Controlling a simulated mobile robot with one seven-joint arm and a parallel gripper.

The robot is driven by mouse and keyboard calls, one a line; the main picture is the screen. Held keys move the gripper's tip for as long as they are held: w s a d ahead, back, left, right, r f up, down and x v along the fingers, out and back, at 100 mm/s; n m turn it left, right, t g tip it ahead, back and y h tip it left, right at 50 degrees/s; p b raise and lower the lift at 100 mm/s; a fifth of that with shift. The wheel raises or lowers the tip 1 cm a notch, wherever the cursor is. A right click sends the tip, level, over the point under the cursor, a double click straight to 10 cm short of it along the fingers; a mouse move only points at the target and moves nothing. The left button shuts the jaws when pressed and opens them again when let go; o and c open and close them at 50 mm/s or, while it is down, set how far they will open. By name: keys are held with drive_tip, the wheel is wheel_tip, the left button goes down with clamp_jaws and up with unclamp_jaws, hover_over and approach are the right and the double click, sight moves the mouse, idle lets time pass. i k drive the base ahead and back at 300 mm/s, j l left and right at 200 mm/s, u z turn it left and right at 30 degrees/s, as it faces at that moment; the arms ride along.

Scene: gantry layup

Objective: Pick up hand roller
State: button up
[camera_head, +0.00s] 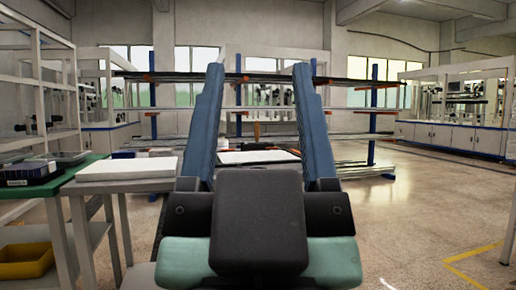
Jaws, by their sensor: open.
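My gripper (258,78) fills the middle of the head view, seen from behind. Its two long blue fingers stand wide apart and point away from me, with nothing held between them. Its dark body hides part of the floor and whatever lies directly below. I cannot clearly make out a hand roller. A small brown upright thing (257,132) shows far off between the fingers, too small to identify.
A table with a thick white slab (128,169) stands close on the left, beside a green-topped bench (52,188) with dark trays. A yellow bin (26,261) sits below. A long rack (372,113) crosses behind. Open floor (425,215) lies right.

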sight(257, 126)
drive_tip(key=i, duration=0.9)
